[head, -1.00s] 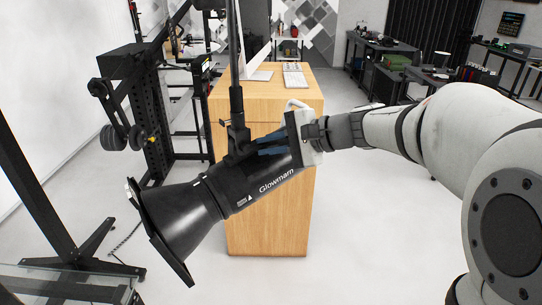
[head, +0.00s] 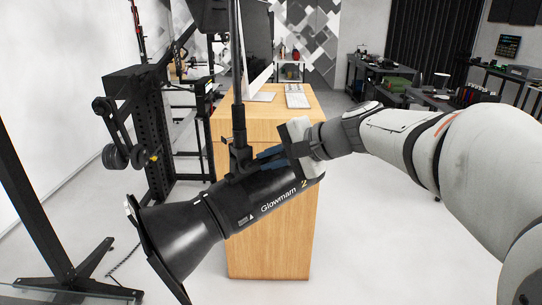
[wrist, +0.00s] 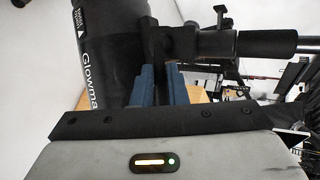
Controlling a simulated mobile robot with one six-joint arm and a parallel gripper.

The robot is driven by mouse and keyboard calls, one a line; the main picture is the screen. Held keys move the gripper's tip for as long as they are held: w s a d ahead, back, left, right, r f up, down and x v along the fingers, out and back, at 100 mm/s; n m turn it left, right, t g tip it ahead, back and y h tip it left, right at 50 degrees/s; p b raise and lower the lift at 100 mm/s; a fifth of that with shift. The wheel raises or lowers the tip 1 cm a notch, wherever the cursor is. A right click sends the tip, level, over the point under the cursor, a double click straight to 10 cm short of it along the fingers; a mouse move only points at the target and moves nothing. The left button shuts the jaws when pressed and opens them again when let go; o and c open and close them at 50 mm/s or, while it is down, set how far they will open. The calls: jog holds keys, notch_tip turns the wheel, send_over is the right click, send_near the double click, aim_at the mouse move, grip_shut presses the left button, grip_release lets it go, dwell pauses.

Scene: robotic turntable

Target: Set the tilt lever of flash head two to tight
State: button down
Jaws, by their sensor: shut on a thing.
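Flash head two (head: 225,210) is a black cylinder with a flared reflector, marked "Glowmarn" and a yellow 2. It hangs tilted, with its reflector at the lower left in the head view. Its black tilt bracket (head: 239,158) joins it to a vertical pole (head: 239,85). My gripper (head: 262,155) reaches in from the right, its blue fingers at the bracket. In the wrist view my gripper (wrist: 162,72) is shut with a narrow dark part between the fingers, seemingly the tilt lever, mostly hidden. The flash body (wrist: 112,50) lies left of the fingers and the bracket (wrist: 183,42) beyond them.
A wooden desk (head: 270,245) with a monitor (head: 258,45) and keyboard (head: 297,95) stands behind the flash head. A black stand with weights (head: 125,155) is at the left. Dark benches (head: 385,80) stand at the back right.

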jog(key=c, duration=1.7)
grip_release()
jog(key=b+v, duration=0.1)
jog(key=v, duration=0.6)
jog(key=shift+s+d+r, duration=0.2)
jog(key=shift+d, duration=0.05)
